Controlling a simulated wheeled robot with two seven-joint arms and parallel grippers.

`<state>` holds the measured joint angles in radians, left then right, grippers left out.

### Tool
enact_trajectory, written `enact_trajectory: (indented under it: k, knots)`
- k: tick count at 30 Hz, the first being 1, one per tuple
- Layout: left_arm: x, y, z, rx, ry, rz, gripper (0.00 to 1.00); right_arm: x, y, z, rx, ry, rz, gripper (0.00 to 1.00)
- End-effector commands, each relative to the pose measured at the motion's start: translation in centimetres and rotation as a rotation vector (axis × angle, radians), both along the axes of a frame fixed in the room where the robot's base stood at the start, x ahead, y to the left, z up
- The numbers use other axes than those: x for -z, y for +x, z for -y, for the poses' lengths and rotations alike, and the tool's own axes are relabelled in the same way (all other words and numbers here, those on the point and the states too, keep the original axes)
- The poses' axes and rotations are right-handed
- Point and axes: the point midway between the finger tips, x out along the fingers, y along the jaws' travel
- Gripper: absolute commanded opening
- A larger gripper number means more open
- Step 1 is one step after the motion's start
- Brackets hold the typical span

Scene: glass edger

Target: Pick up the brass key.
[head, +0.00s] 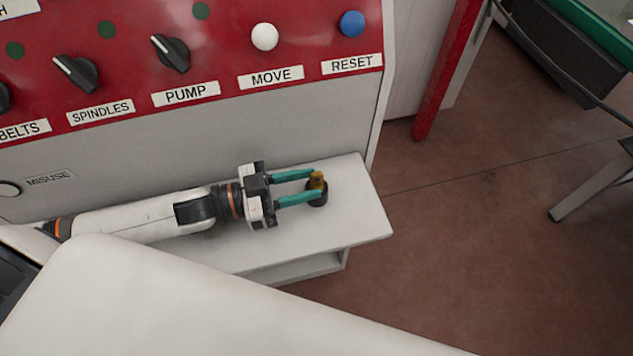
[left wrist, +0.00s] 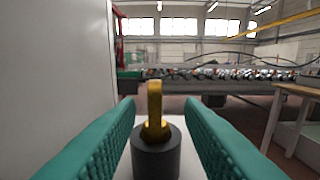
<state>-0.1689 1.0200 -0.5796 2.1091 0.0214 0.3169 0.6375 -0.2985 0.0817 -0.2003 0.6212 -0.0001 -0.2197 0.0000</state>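The brass key (head: 317,180) stands upright in a dark round holder (head: 318,198) on the white shelf (head: 360,215) below the red control panel. In the left wrist view the key (left wrist: 155,110) rises from the dark cylindrical holder (left wrist: 156,158). My left gripper (head: 315,185) reaches in from the left with teal fingers. It is open, with one finger on each side of the key. In the left wrist view a gap shows between the key and each finger (left wrist: 157,112). My right gripper is not in view.
The red panel (head: 220,75) with knobs and buttons stands behind the shelf, above a grey front face (head: 230,135). The shelf's right end is bare, with open brown floor (head: 470,230) beyond. A red post (head: 440,85) stands at the back right.

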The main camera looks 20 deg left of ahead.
Motion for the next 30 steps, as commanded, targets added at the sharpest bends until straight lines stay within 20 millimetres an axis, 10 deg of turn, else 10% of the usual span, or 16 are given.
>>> enact_trajectory:
  k: [18,25,30]
  knots:
    - [-0.2,2.9,3.7,0.001,0.001,0.001,0.35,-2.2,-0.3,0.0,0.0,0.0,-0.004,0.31]
    - [-0.2,2.9,3.7,0.001,0.0,0.001,0.0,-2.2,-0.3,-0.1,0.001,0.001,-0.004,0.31]
    - [-0.2,2.9,3.7,0.001,-0.001,0.002,0.0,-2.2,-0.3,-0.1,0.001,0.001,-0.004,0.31]
